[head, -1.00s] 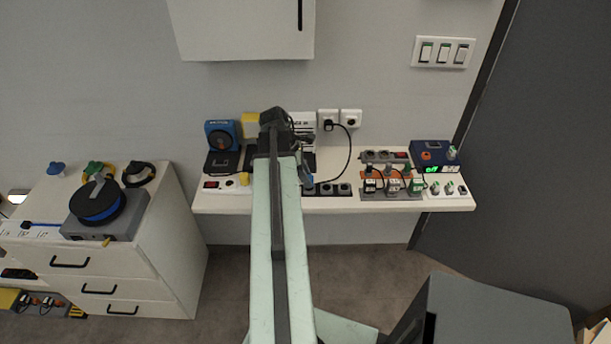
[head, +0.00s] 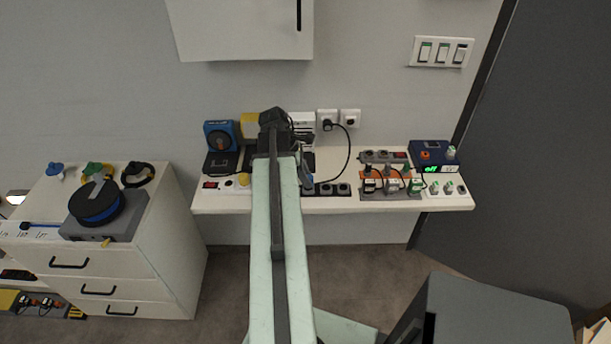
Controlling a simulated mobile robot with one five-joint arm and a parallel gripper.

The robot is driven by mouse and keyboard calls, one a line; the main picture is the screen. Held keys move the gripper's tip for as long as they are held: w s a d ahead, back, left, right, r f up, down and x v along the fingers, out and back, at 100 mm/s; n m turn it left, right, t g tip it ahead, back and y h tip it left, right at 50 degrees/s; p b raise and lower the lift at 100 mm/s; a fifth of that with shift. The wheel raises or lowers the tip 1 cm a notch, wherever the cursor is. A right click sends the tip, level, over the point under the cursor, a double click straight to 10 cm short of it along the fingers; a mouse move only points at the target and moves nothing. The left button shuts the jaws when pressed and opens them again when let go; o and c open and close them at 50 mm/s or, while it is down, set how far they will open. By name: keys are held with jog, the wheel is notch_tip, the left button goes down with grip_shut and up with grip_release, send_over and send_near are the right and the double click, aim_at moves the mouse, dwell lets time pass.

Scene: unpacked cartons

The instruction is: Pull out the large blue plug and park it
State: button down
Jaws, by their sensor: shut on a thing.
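My gripper (head: 305,168) is over the wall shelf, largely hidden behind my own arm. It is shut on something. A small blue part, which looks like the large blue plug (head: 307,181), shows at its lower end, just left of a black socket strip (head: 328,189). Most of the plug is hidden, and I cannot tell whether it sits in a socket or is clear of it. Another blue plug-like piece (head: 55,169) stands on the white drawer cabinet at the left.
The shelf (head: 400,206) is crowded. A blue boxed device (head: 220,134) stands left of my arm. A black cable (head: 348,160) loops down from a wall socket (head: 327,117) close to my gripper. Several plugs stand in strips at the right (head: 392,190). A wall cabinet (head: 240,30) hangs above.

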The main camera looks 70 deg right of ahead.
jog(key=shift+f, duration=0.2)
jog(key=shift+f+b, duration=0.25)
jog(key=shift+b, duration=0.2)
jog(key=shift+f, duration=0.25)
dwell(0.5)
jog(key=c, duration=1)
grip_release()
jog(key=shift+r, duration=0.15)
